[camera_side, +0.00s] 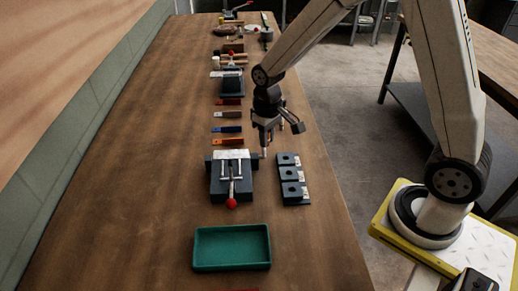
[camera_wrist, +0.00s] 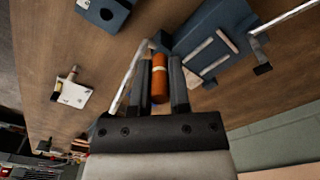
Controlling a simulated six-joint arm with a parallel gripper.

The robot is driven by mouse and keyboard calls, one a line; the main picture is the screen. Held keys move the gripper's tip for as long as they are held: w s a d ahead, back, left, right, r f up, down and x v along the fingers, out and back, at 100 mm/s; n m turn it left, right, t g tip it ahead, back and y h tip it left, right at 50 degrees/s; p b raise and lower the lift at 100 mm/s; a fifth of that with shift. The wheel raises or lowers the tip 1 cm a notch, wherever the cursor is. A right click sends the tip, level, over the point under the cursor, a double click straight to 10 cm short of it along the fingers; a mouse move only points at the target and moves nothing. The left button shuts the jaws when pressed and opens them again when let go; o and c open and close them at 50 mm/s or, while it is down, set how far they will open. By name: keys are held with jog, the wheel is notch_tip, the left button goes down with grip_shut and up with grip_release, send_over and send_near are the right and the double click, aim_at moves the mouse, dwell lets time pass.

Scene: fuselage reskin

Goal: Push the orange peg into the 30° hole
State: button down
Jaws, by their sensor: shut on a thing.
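The orange peg (camera_wrist: 160,88), with a pale band around it, lies between the two fingers of my gripper (camera_wrist: 160,75) in the wrist view. The gripper is shut on it. In the side view my gripper (camera_side: 265,140) hangs above the table, between the grey clamp fixture and the dark hole blocks (camera_side: 291,178). The blocks stand in a row, each with a hole and a small pale label. The labels are too small to read, so I cannot tell which is the 30° hole. One block (camera_wrist: 103,12) shows at the top left of the wrist view, apart from the peg.
The clamp fixture (camera_side: 218,186) with a red-knobbed lever stands close left of the blocks. A green tray (camera_side: 232,262) lies in front. Several coloured-handled tools (camera_side: 228,142) lie behind the fixture. The table's left side is clear.

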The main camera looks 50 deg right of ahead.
jog(key=shift+a, duration=0.1)
jog(key=shift+w, duration=0.1)
jog(key=w, duration=0.2)
jog(key=n, duration=1.1)
send_over(247, 141)
jog(key=f, duration=0.2)
jog(key=shift+s+r, duration=0.1)
jog(key=shift+r, duration=0.15)
jog(key=shift+f, duration=0.15)
jog(key=shift+f, duration=4.85)
jog(key=shift+f, duration=0.1)
